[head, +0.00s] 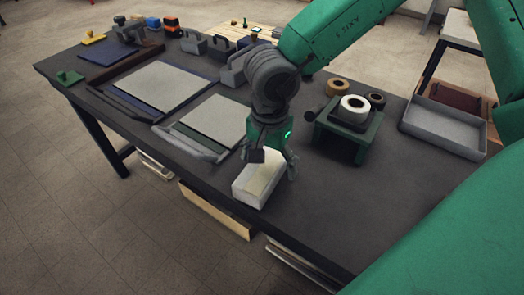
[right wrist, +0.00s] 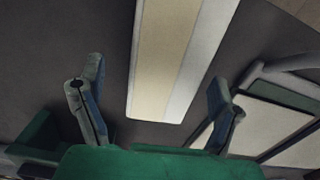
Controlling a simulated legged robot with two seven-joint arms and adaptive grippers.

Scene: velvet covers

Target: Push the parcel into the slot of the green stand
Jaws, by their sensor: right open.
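The parcel, a pale box with a cream band (head: 259,180), lies on the dark table near its front edge. My right gripper (head: 272,165) is open just above the parcel, with fingers spread toward its sides. In the right wrist view the parcel (right wrist: 170,65) runs up between the two open fingers (right wrist: 157,85), with gaps on both sides; contact is not visible. The green stand (head: 345,143) is to the right and behind the parcel, with a white roll on top. Its slot is not clear to me. My left gripper is not in view.
Tape rolls (head: 338,87) stand behind the green stand. A grey tray (head: 445,125) is at the right. Covered boards (head: 213,122) lie left of the gripper. The table between parcel and stand looks mostly clear. The front edge (head: 285,240) is close to the parcel.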

